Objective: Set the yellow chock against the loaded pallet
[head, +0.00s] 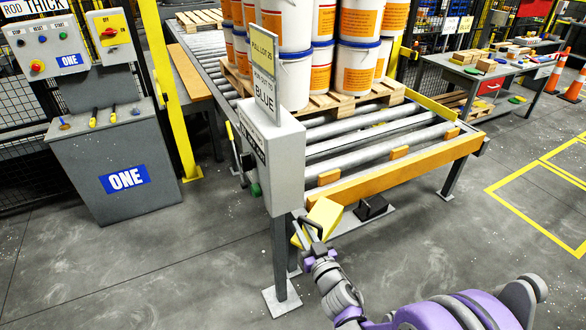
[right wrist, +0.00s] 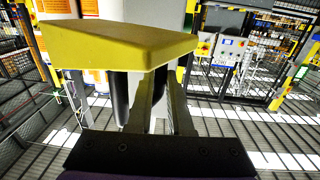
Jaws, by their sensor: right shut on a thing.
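The yellow chock (head: 322,217) is a wedge-like block in my right gripper (head: 309,238). It is held in the air, in front of the roller conveyor's near end and beside the grey control post. In the right wrist view the chock (right wrist: 115,45) fills the upper left, with the gripper's fingers (right wrist: 160,105) below it; the contact is partly hidden. The loaded wooden pallet (head: 350,108) lies on the conveyor rollers, carrying several white pails (head: 358,66) with orange labels and blue lids. The chock is apart from the pallet. My left gripper is not in view.
The grey control box (head: 272,150) with a BLUE sign stands close left of the chock. The conveyor's orange end beam (head: 400,170) and small orange blocks (head: 328,177) lie between chock and pallet. A black pedal-like object (head: 371,207) sits low nearby.

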